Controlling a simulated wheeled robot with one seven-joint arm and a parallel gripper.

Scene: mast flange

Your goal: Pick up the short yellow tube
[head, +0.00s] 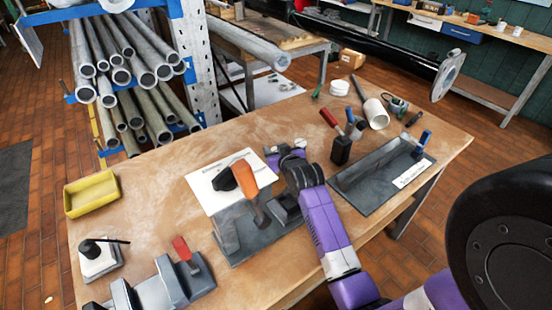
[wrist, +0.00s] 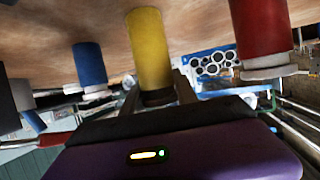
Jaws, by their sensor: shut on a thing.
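The short yellow tube (wrist: 149,45) shows in the middle of the wrist view, between the dark fingers of my gripper (wrist: 155,92). My gripper is shut on it near the tube's lower end in the picture. The tube's other end points toward the wooden surface; I cannot tell whether it touches it. In the head view my purple arm reaches over the bench, and I cannot make out the yellow tube or the fingertips there.
In the wrist view a blue cylinder (wrist: 89,64) is left of the tube and a red one (wrist: 261,35) right. In the head view the bench (head: 150,165) holds a yellow bin (head: 92,193), an orange-handled tool (head: 244,178) and a grey tray (head: 362,187). The bench's left middle is clear.

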